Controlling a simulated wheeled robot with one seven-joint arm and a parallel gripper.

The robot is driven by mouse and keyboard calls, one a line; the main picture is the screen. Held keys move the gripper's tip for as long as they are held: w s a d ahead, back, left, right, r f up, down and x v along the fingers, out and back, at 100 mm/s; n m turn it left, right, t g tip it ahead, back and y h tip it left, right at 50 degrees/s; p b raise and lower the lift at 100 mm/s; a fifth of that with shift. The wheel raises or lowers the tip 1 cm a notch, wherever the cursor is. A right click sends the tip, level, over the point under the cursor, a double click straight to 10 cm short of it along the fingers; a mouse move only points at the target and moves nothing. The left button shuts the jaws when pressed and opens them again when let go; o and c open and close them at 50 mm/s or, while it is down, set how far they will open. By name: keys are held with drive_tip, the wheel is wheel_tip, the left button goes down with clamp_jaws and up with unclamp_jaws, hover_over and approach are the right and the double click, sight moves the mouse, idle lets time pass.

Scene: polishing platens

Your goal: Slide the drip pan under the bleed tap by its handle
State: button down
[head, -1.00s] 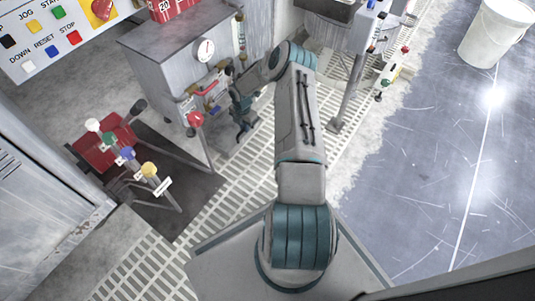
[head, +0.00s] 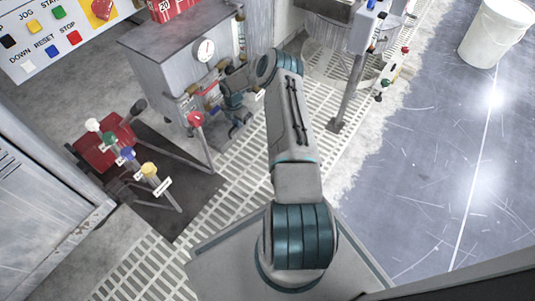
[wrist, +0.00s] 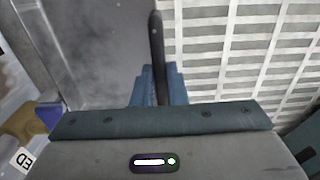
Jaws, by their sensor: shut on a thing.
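My gripper (wrist: 160,88) is shut on a dark upright bar, which looks like the drip pan's handle (wrist: 157,40), between its blue fingers in the wrist view. A smooth grey surface lies left of the handle; I cannot tell whether it is pan or floor. In the head view my gripper (head: 240,122) is low beside the grey cabinet's front, and the pan is not clearly visible there. A brass-coloured fitting (wrist: 20,122) with a blue end shows at the left in the wrist view, above a tag ending in "ED"; it may be the bleed tap.
The grey cabinet (head: 165,60) has a gauge (head: 204,50) and pipework close to my gripper. A red-knobbed lever (head: 195,119) stands left of it. A lever stand (head: 100,150) is further left. Floor grating (head: 225,185) runs alongside. A white bucket (head: 490,35) is far right.

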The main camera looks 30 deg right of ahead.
drive_tip(key=c, duration=1.4)
unclamp_jaws()
drive_tip(key=shift+o, duration=0.2)
wheel_tip(320, 180, up, 14)
drive_tip(key=p, duration=0.6)
drive_tip(key=s+a+r+m+h+p, duration=0.1)
drive_tip(key=s+a+r+m+p, duration=0.35)
drive_tip(key=r, duration=1.05)
drive_tip(key=s+a+r+m+p, duration=0.15)
drive_tip(key=r+p, duration=0.55)
drive_tip(key=r, duration=0.7)
drive_tip(key=s+a+r+m+h+p, duration=0.1)
drive_tip(key=s+a+r+m+p, duration=0.4)
drive_tip(key=r, duration=1)
drive_tip(key=s+a+r+m+t+y+p, duration=0.1)
drive_tip(key=s+r+m+p, duration=0.4)
drive_tip(key=s+r+p, duration=0.5)
drive_tip(key=s+a+r+m+t+y+p, duration=0.1)
drive_tip(key=s+a+r+m+p, duration=0.3)
drive_tip(key=s+r+p, duration=0.6)
drive_tip(key=s+r+m, duration=0.2)
drive_tip(key=s+r, duration=0.3)
drive_tip(key=r, duration=0.5)
drive_tip(key=shift+a+m+t, duration=0.2)
drive_tip(key=shift+m+t, duration=0.1)
drive_tip(key=shift+t, duration=0.1)
